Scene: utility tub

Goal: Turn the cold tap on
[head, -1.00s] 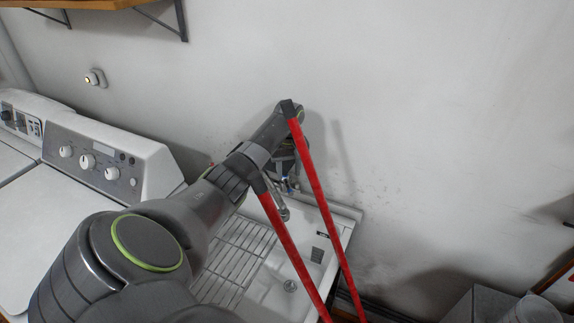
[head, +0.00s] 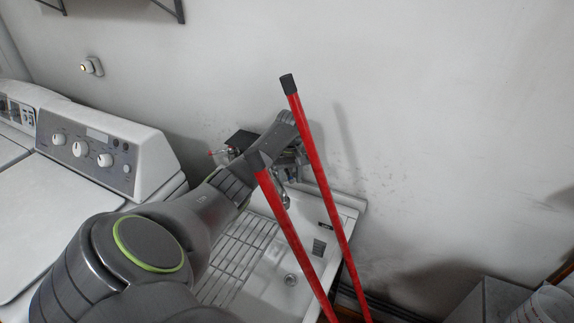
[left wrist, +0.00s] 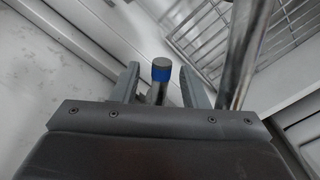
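The cold tap handle (left wrist: 162,72), a short grey post with a blue band, shows in the left wrist view between the two fingers of my left gripper (left wrist: 159,80). The fingers are apart, with a visible gap on each side of the handle. In the head view my left arm reaches over the tub, and its wrist and the red poles hide most of the taps and fingers. The chrome spout (left wrist: 243,50) stands right of the fingers in the left wrist view. A small red tip (head: 211,153) shows left of the wrist. My right gripper is not in view.
The white utility tub (head: 345,212) with a wire rack (head: 238,250) lies under my arm. Two red poles (head: 322,185) with black ends stand in front of it. A white washer (head: 105,150) is at left, a grey box (head: 487,303) at lower right.

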